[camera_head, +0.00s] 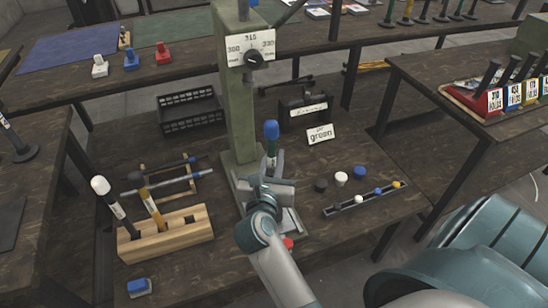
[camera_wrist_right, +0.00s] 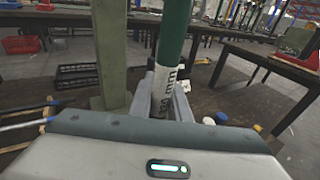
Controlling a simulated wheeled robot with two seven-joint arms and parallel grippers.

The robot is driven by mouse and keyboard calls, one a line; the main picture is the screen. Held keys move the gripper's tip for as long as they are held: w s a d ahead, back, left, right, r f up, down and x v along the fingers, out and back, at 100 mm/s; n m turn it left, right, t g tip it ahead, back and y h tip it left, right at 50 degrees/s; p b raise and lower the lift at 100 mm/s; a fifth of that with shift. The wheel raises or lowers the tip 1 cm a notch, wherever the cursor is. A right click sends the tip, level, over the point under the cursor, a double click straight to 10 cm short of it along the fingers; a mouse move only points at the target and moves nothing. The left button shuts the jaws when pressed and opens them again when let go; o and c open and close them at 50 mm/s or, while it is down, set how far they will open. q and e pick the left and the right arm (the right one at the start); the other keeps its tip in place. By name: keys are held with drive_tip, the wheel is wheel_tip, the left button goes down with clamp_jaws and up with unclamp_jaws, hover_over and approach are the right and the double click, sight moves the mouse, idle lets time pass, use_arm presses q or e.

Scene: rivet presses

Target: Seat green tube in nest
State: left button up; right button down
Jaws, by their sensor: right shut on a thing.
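The green tube (camera_head: 271,147) has a blue cap and stands roughly upright in front of the press column (camera_head: 238,100). My right gripper (camera_head: 270,172) is shut on it. In the right wrist view the green tube (camera_wrist_right: 174,32) rises between the fingers (camera_wrist_right: 165,92), with a white label marked in mm low on it. The press base (camera_head: 290,222) lies under my gripper. The nest cannot be made out, and the tube's lower end is hidden by my gripper. My left gripper is not in view.
A "green" card (camera_head: 320,134), loose caps (camera_head: 341,178) and a rail with small caps (camera_head: 362,200) are to the right.

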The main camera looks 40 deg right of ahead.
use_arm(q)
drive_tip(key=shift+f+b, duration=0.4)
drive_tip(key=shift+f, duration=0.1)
use_arm(e)
drive_tip(key=shift+f, duration=0.65)
drive_tip(key=c, duration=1.6)
unclamp_jaws()
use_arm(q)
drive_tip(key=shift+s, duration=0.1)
use_arm(e)
drive_tip(key=shift+a, duration=0.1)
